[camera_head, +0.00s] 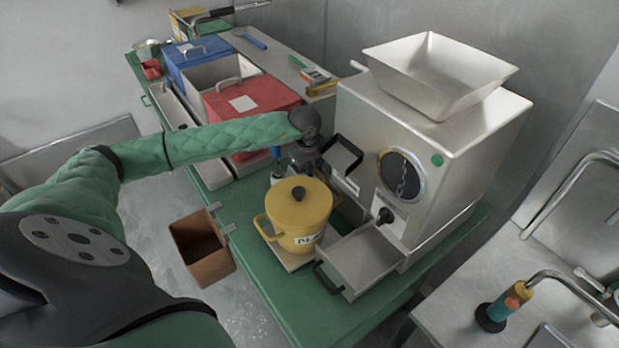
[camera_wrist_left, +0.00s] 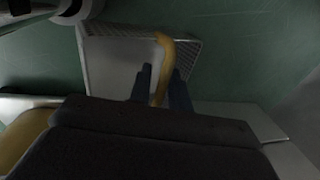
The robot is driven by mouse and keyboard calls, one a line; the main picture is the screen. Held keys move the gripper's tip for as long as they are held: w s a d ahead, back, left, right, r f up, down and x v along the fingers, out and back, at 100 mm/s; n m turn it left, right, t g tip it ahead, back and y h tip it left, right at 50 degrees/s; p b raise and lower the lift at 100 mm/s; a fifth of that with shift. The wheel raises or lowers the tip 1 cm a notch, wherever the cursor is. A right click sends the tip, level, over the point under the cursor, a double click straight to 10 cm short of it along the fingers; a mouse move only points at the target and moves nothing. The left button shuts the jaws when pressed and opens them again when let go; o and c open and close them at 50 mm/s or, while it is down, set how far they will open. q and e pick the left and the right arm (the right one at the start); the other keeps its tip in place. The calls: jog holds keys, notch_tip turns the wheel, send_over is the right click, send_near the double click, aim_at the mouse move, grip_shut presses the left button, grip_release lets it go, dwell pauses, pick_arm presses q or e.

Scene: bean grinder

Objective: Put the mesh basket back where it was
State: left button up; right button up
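The mesh basket (camera_wrist_left: 115,62), a pale tray-like body with perforated edges, shows in the left wrist view. Its yellow handle (camera_wrist_left: 166,50) runs down between the two dark fingers of my left gripper (camera_wrist_left: 162,84). The fingers stand close on both sides of the handle and appear shut on it. Green surface shows around the basket. In the head view my left gripper (camera_head: 298,160) is behind the yellow lidded pot (camera_head: 299,213), left of the steel grinder (camera_head: 430,150). Its fingertips and the basket are hidden there. My right gripper is not in view.
A steel drawer (camera_head: 357,262) sticks out from the grinder, right of the pot. A red bin (camera_head: 250,103) and a blue bin (camera_head: 197,55) stand behind my left forearm. A brown box (camera_head: 201,246) hangs at the green table's left edge. A steel table (camera_head: 480,290) is at right.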

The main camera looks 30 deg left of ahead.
pick_arm(q)
jog(key=shift+f, duration=0.2)
grip_shut()
jog(key=shift+r, duration=0.1)
